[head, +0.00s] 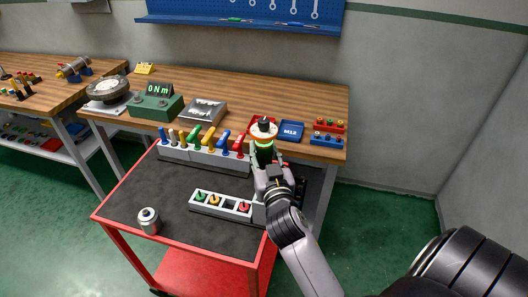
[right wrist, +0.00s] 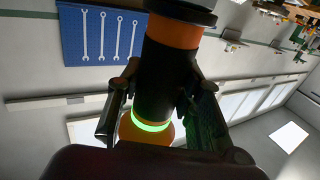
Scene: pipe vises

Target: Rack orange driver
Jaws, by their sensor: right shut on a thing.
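My right gripper (head: 266,162) is shut on an orange and black driver (head: 264,131) with a glowing green ring. It holds the driver roughly upright above the back right of the cart. In the right wrist view the driver (right wrist: 168,70) fills the space between both fingers. A low grey rack (head: 222,209) on the cart has several square places. It holds small coloured pieces, including an orange one (head: 214,199) and a red one (head: 245,207), with a dark empty-looking place between these two. My arm hides the rack's right end. My left gripper is not in view.
A longer grey rack (head: 205,162) with several coloured handles stands along the cart's back edge. A metal can (head: 149,220) stands at the cart's front left. The workbench behind carries a green torque display (head: 155,105) and a blue M12 tray (head: 291,131). The cart's left middle is clear.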

